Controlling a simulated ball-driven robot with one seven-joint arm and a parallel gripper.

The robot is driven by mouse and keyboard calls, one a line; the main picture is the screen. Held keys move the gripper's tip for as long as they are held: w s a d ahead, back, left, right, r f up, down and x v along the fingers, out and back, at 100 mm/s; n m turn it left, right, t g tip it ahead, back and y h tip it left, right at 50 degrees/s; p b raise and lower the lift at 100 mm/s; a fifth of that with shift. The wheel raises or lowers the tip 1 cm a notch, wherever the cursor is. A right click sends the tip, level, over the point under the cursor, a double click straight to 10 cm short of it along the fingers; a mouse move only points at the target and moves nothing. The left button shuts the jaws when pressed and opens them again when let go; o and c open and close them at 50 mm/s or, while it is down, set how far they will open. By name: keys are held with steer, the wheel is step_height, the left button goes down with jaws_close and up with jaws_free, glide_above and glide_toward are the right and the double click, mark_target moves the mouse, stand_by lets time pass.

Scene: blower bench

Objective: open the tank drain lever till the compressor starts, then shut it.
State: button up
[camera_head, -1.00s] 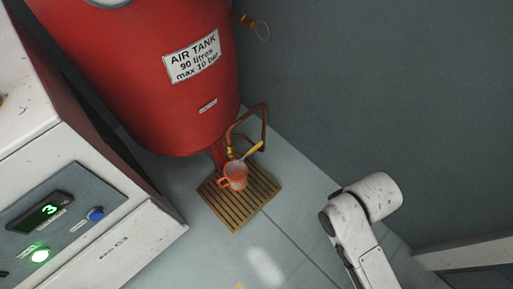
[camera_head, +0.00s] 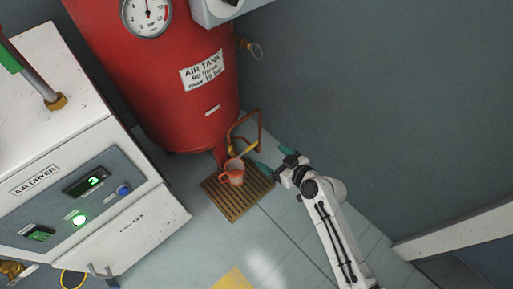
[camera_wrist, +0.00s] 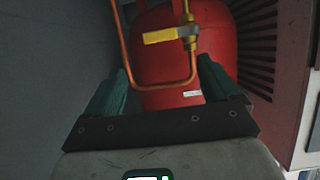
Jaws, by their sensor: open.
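The red air tank (camera_head: 170,90) has its drain at the bottom, with a yellow drain lever (camera_head: 248,149) beside a bent copper pipe (camera_head: 262,128). My gripper (camera_head: 276,161) is open and empty, just right of the lever and pipe. In the wrist view, the lever (camera_wrist: 160,36) lies crosswise on a brass valve (camera_wrist: 188,32), ahead of my open gripper (camera_wrist: 162,66). The pipe loop (camera_wrist: 123,48) shows around the lever and between the fingers; whether they touch is unclear. The tank's pressure gauge (camera_head: 147,17) has its needle near the top of the dial.
An orange cup (camera_head: 231,173) stands below the drain on a slatted grate (camera_head: 238,205). The white air dryer (camera_head: 90,180), with a green lit button and a display reading 3, stands at the left. The grey wall is at the right. A yellow patch (camera_head: 233,280) lies on the floor.

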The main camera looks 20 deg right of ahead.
mark_target(251, 145)
steer(key=b+x, duration=0.3)
steer(key=x, duration=0.7)
steer(key=shift+f, duration=0.2)
steer(key=shift+c, duration=0.4)
steer(key=c, duration=1.4)
steer(key=shift+c, duration=0.2)
steer(key=shift+a+r, duration=0.1)
steer(key=shift+r, duration=0.05)
